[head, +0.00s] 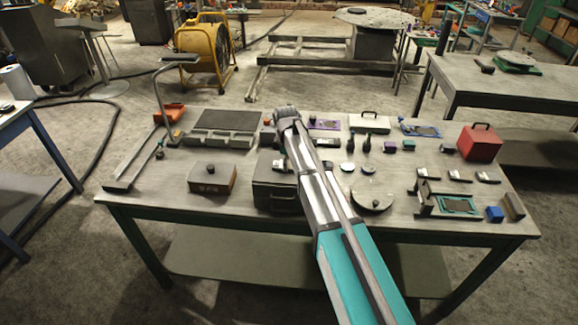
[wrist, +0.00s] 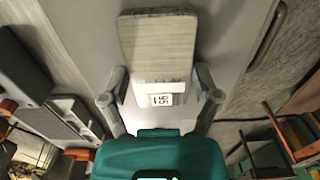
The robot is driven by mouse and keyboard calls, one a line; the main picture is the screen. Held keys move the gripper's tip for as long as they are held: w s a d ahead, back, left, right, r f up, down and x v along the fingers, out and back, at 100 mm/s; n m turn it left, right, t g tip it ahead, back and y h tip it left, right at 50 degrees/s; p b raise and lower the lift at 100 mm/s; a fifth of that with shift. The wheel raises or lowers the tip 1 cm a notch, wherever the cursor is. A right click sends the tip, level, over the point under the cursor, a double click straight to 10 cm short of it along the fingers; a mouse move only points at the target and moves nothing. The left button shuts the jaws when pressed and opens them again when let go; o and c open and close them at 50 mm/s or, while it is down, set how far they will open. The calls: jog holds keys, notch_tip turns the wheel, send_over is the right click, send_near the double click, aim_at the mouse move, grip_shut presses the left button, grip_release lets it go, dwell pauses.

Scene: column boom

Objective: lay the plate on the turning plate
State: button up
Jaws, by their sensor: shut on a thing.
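My gripper (wrist: 160,90) is shut on a flat grey plate (wrist: 157,45) with rounded corners. In the wrist view both fingers press on the sides of its end that carries a white label with dark print. In the head view my gripper (head: 286,116) is above the back middle of the bench, and the held plate cannot be made out there. A round grey disc (head: 372,196) lies on the bench right of my arm. Another round plate on a green base (head: 516,61) stands on the far right table. I cannot tell for sure which is the turning plate.
The bench (head: 450,228) is crowded. A dark box (head: 275,185) stands beside my arm, a brown box (head: 212,180) to its left, a red box (head: 480,143) at the right. Several small labelled pieces (head: 456,175) lie near the right end. A tall bent stand (head: 163,95) rises at left.

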jog(key=shift+r, duration=0.1)
dwell(0.3)
notch_tip(320, 180, up, 3)
jog(key=p, duration=0.3)
jog(key=shift+r, duration=0.1)
jog(key=s+d+r+p, duration=0.1)
jog(key=s+r+p, duration=0.2)
jog(key=s, duration=0.1)
jog(key=s+d+r+p, duration=0.1)
jog(key=s+r+p, duration=0.2)
jog(key=s, duration=0.2)
jog(key=s+d+r+p, duration=0.2)
jog(key=s+r+p, duration=0.1)
jog(key=s+p, duration=0.1)
jog(key=shift+s+r, duration=0.2)
jog(key=shift+r, duration=0.1)
dwell(0.3)
jog(key=shift+f, duration=0.15)
notch_tip(320, 180, down, 11)
jog(key=b, duration=1)
jog(key=shift+r+b, duration=0.2)
jog(key=shift+b, duration=0.2)
jog(key=shift+s, duration=0.1)
